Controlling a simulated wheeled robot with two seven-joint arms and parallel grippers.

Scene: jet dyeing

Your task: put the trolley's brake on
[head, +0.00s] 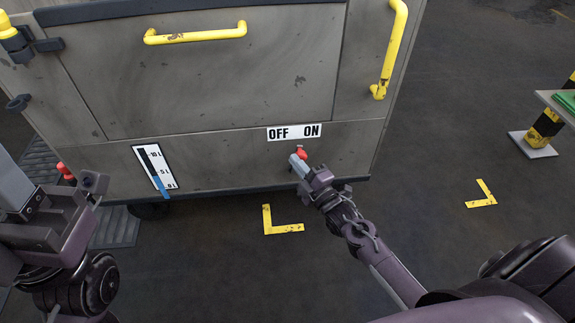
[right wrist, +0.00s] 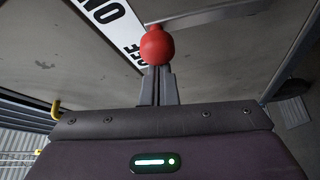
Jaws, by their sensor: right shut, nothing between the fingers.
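The trolley (head: 215,75) is a grey, worn metal cabinet. Low on its front is a white OFF/ON label (head: 294,132), partly visible in the right wrist view (right wrist: 112,18). Just below the label is a red ball knob (head: 301,152), under the gap between the words, nearer ON. My right gripper (head: 298,163) is shut and empty, its fingertips at the knob. In the right wrist view the red knob (right wrist: 157,45) sits right at the finger ends; I cannot tell whether they touch. My left gripper (head: 62,195) is at the left edge, away from the knob; its jaw opening is unclear.
Yellow handles (head: 195,34) are on the trolley's front. A level gauge (head: 155,167) is left of the label. Yellow corner marks (head: 281,222) lie on the floor. A table with a yellow-black leg (head: 545,128) stands right. The floor between is clear.

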